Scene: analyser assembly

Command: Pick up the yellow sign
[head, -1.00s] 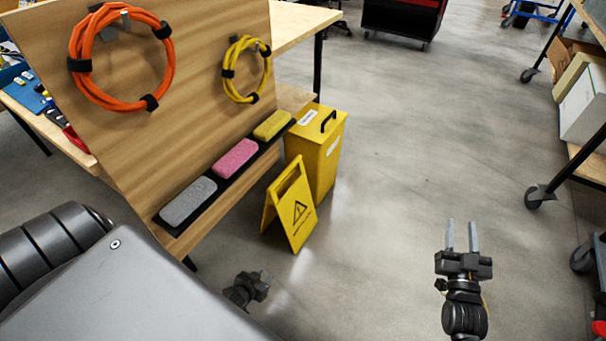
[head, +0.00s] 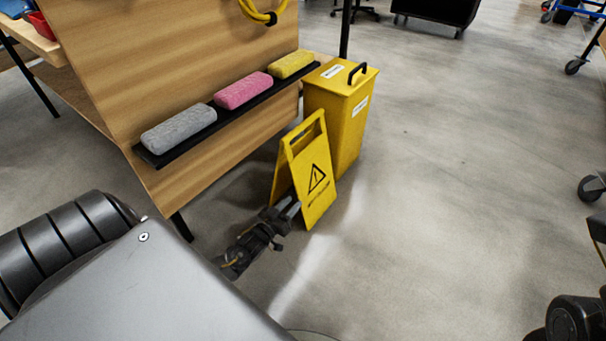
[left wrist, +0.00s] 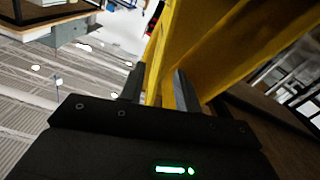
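The yellow sign (head: 318,205) is a folding floor sign with a black warning triangle, standing on the floor in an A shape. My left gripper (head: 291,207) is low at the left side of the sign, its fingers near the lower part. In the left wrist view the left gripper (left wrist: 160,88) has its two fingers apart, with a yellow panel of the sign (left wrist: 172,45) seen between and beyond them. Whether the fingers touch the panel cannot be told. Part of my right arm shows at the lower right; its gripper is out of the picture.
A yellow bin (head: 350,125) with a black handle stands right behind the sign. A wooden board (head: 160,70) with a black shelf (head: 180,148) holding grey, pink and yellow blocks rises to the left. The floor (head: 440,190) to the right is clear.

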